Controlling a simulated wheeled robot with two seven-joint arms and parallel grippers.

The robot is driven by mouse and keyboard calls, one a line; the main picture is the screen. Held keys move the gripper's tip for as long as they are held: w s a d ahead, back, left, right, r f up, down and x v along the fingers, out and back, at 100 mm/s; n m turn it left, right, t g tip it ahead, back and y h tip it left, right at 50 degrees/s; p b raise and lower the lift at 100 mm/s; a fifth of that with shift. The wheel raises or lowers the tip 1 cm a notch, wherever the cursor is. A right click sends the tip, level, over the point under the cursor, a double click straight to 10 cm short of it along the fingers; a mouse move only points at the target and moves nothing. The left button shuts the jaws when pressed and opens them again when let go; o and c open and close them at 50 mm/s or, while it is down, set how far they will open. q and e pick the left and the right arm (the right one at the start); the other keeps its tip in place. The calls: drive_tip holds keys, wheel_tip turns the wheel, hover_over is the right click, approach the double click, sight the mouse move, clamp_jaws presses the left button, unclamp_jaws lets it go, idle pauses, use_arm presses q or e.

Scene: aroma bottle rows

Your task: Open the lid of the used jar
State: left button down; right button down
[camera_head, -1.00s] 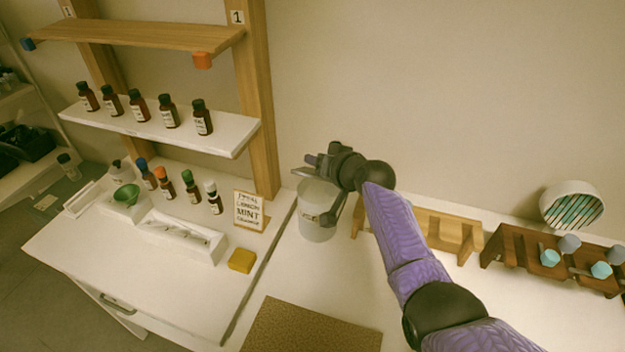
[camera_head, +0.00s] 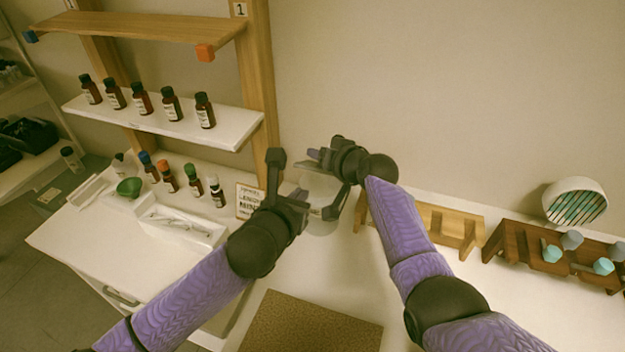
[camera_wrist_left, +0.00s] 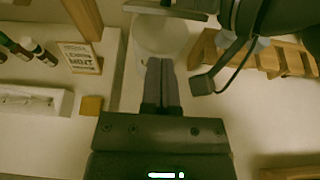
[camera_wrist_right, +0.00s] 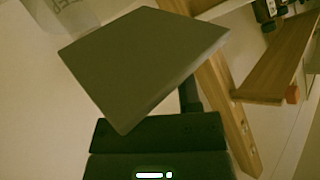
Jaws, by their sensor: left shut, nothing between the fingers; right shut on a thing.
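The used jar (camera_head: 322,226) is a pale, translucent container on the table, mostly hidden by my grippers in the head view. It shows below the lid in the left wrist view (camera_wrist_left: 160,38) and at the top left of the right wrist view (camera_wrist_right: 75,12). My right gripper (camera_head: 318,157) is shut on the lid, a flat grey square plate (camera_wrist_right: 145,65). The lid is over the jar's top; whether it touches the rim is unclear. My left gripper (camera_head: 301,194) is shut and empty, its fingertips (camera_wrist_left: 161,64) close in front of the jar.
Wooden racks (camera_head: 450,228) stand to the right, near the wall. A brown mat (camera_head: 310,325) lies in front.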

sight(315, 169)
use_arm(q)
drive_tip(key=x, duration=0.8)
drive_tip(key=shift+s, duration=0.1)
drive_tip(key=shift+w+d+r, duration=0.15)
drive_tip(key=shift+w+r, duration=0.25)
drive_tip(key=shift+r, duration=0.35)
use_arm(e)
drive_tip(key=shift+c, duration=1.6)
unclamp_jaws()
drive_tip(key=shift+f, duration=0.1)
